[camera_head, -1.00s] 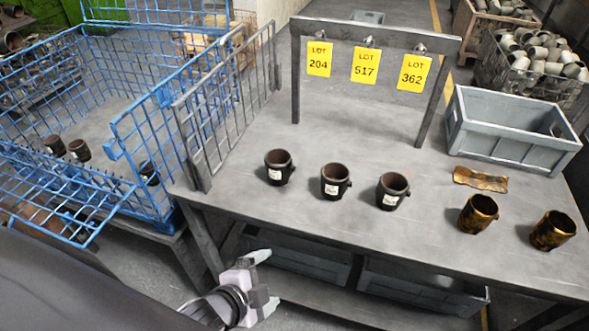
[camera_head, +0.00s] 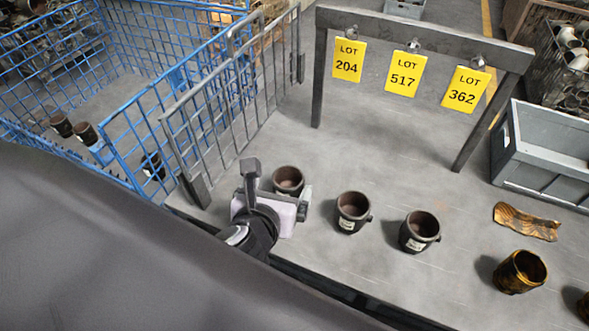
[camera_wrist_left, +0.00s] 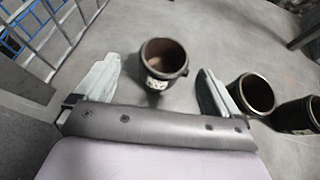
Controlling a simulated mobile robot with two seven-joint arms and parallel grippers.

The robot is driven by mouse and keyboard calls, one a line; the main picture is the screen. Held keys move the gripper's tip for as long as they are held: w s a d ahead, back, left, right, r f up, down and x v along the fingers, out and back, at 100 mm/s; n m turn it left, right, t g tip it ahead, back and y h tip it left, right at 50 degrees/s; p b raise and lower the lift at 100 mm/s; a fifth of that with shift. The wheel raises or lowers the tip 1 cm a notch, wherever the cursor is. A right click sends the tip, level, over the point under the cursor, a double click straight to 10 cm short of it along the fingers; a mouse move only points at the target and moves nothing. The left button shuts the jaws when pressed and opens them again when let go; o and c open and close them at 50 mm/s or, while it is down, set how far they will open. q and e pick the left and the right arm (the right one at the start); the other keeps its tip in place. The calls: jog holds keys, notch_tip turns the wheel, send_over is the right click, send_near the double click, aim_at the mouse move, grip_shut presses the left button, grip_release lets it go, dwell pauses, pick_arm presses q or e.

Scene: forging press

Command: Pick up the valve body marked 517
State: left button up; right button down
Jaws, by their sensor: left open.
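Three dark valve bodies with white labels stand in a row on the grey table: a left one (camera_head: 288,180), a middle one (camera_head: 352,212) and a right one (camera_head: 419,231). The label print is too small to read. Yellow tags hang from a rail behind, reading LOT 204 (camera_head: 348,60), LOT 517 (camera_head: 406,74) and LOT 362 (camera_head: 465,90). My left gripper (camera_head: 277,187) is open at the left body and partly hides it. In the left wrist view the left body (camera_wrist_left: 164,60) stands ahead between the open fingers, apparently not held. My right gripper is out of view.
A grey rack (camera_head: 228,108) stands at the table's left, beside a blue wire cage (camera_head: 125,140). A grey crate (camera_head: 545,150), a brown-gold scrap piece (camera_head: 526,221) and a brown-gold cup (camera_head: 519,271) are at the right.

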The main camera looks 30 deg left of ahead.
aim_at(291, 174)
pick_arm(q)
jog(key=shift+w+a+f, duration=0.15)
jog(key=shift+w, duration=0.35)
jog(key=shift+d+b+x, duration=0.15)
jog(key=shift+b+x, duration=0.1)
jog(key=shift+x, duration=1.3)
jog(key=shift+d+b+x, duration=0.15)
jog(key=shift+b+x, duration=0.05)
jog(key=shift+x, duration=1.3)
jog(key=c, duration=1.4)
